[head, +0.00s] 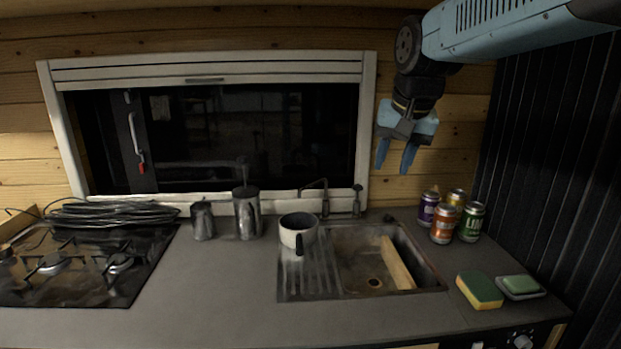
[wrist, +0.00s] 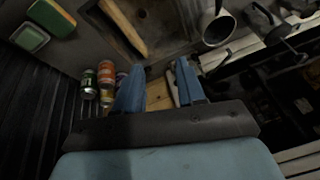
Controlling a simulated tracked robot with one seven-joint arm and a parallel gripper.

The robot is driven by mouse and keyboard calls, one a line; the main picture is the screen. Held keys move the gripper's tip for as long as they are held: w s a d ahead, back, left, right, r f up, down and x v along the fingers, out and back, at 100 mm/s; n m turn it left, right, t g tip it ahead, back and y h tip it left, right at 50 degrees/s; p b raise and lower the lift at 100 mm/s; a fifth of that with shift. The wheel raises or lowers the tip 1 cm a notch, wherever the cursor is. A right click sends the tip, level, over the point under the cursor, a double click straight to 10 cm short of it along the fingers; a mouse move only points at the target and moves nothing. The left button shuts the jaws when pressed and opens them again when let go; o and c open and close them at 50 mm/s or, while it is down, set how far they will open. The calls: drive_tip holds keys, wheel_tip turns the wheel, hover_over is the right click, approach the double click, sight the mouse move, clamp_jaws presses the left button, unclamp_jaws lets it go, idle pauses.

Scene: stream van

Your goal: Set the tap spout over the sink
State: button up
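The dark, thin tap (head: 325,199) stands behind the sink, near the window sill. Its spout (head: 312,183) points left, toward the drainboard side and not over the basin. The metal sink (head: 350,262) has a ribbed drainboard on the left and a basin on the right; its drain also shows in the wrist view (wrist: 141,13). My gripper (head: 394,168) is open and empty, fingers down, above and to the right of the tap, in front of the wooden wall. Its blue fingers fill the middle of the wrist view (wrist: 160,66). I cannot make out the tap clearly there.
A mug (head: 298,232) stands on the drainboard, below the spout. A wooden board (head: 397,264) leans in the basin. A slim upright fixture (head: 357,200) stands right of the tap. Several cans (head: 443,224) stand right of the sink; a sponge (head: 480,290) lies in front.

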drive_tip(key=w+a+r+m+g, duration=0.1)
drive_tip(key=w+a, duration=0.1)
drive_tip(key=w, duration=0.5)
drive_tip(key=w+a+r+m, duration=0.1)
drive_tip(key=w+a+m, duration=0.15)
drive_tip(key=w, duration=0.35)
drive_tip(key=m+g+y, duration=0.1)
drive_tip(key=m+g, duration=0.1)
approach(312, 183)
drive_tip(key=f, duration=0.5)
drive_tip(key=w+a+f, duration=0.1)
drive_tip(key=f, duration=0.1)
drive_tip(key=shift+a+f, duration=0.1)
drive_tip(key=shift+f, duration=0.3)
drive_tip(key=shift+c, duration=0.4)
clamp_jaws()
